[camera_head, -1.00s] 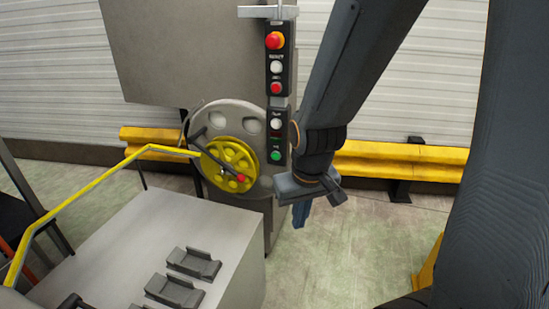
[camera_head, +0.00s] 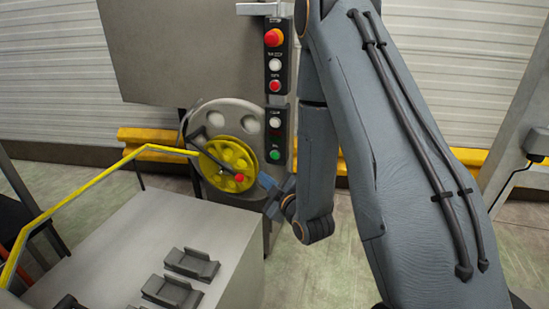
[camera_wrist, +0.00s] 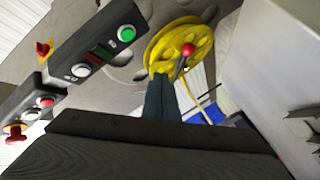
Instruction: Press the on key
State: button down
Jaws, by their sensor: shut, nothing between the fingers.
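The control panel stands upright on the grey machine. Its lower box (camera_head: 279,132) has a white button (camera_head: 275,123) above a green button (camera_head: 275,155), which looks like the on key; its label is too small to read. The green button also shows in the wrist view (camera_wrist: 126,34), unobstructed. My gripper (camera_head: 266,183) is shut and empty, just below the green button and apart from it. In the wrist view its closed fingers (camera_wrist: 161,92) point toward the yellow handwheel, with the green button up and left of them.
The upper box holds a red mushroom button on a yellow base (camera_head: 273,38), a white button and a red button (camera_head: 275,86). The yellow handwheel (camera_head: 229,160) with a red knob (camera_head: 239,178) is close left of my gripper. A grey table (camera_head: 150,235) and yellow rail (camera_head: 75,189) lie left.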

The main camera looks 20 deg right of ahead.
aim_at(275, 155)
jog(key=shift+s+r+t, duration=0.1)
jog(key=shift+r+t, duration=0.1)
jog(key=shift+t, duration=0.2)
jog(key=shift+w+d+b, duration=0.2)
jog(key=shift+w+d, duration=0.6)
jog(key=shift+w, duration=0.45)
jog(key=shift+w+d+b, duration=0.2)
jog(key=shift+w+d, duration=0.6)
jog(key=shift+w, duration=0.4)
jog(key=shift+w+d+b, duration=0.2)
jog(key=shift+w+d, duration=0.6)
jog(key=shift+w, duration=0.45)
jog(key=shift+w, duration=0.1)
jog(key=shift+w+d, duration=0.25)
jog(key=shift+w+d+b, duration=0.2)
jog(key=shift+w+b, duration=0.1)
jog(key=shift+w, duration=0.05)
dwell(0.5)
jog(key=shift+s+a, duration=0.45)
jog(key=shift+s, duration=0.25)
